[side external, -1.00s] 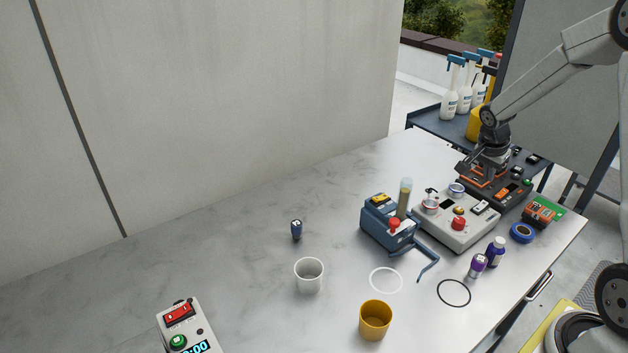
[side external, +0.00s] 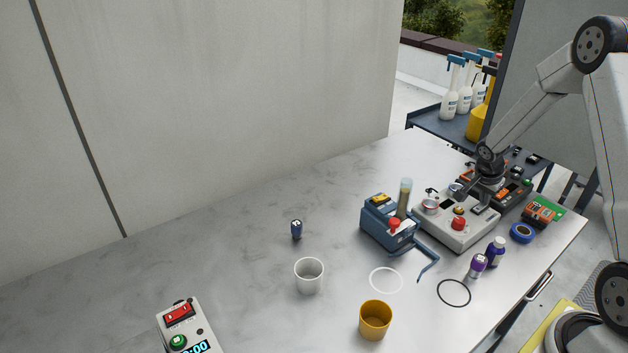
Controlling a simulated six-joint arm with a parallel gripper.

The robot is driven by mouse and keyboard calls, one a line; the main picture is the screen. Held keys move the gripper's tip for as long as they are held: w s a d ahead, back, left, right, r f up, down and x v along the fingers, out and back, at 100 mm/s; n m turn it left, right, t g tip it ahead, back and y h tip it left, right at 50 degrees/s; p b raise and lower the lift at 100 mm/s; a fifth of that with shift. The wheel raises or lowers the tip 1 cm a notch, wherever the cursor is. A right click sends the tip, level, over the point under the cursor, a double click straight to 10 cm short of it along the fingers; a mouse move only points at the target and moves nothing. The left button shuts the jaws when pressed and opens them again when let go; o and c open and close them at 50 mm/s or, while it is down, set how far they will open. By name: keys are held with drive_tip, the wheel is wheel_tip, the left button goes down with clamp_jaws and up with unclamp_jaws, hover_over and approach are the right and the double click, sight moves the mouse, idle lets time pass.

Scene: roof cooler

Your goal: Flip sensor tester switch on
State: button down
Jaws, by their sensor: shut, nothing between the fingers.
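A light grey box (side external: 447,232) stands on the right part of the table, with a red button (side external: 458,224), small round cups and a dark switch-like part on top. A dark device with orange panels (side external: 515,190) stands behind it to the right, partly hidden by my arm. I cannot tell from labels which one is the sensor tester, and switch positions are too small to read. My gripper (side external: 460,194) is shut and empty, low over the back of the grey box. I cannot tell whether its tips touch anything.
A blue device with a crank (side external: 386,228) stands close left of the grey box. A timer box (side external: 180,318) is front left. The table's left is clear.

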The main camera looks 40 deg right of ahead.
sight(478, 208)
idle(0.3)
drive_tip(key=shift+d+f, duration=0.15)
drive_tip(key=shift+f, duration=0.1)
drive_tip(key=shift+a+r, duration=0.1)
drive_tip(key=shift+a, duration=0.1)
drive_tip(key=shift+a+r, duration=0.1)
drive_tip(key=shift+a, duration=0.5)
drive_tip(key=shift+r, duration=0.15)
wheel_tip(478, 208, up, 14)
idle(1.0)
drive_tip(key=shift+a, duration=0.2)
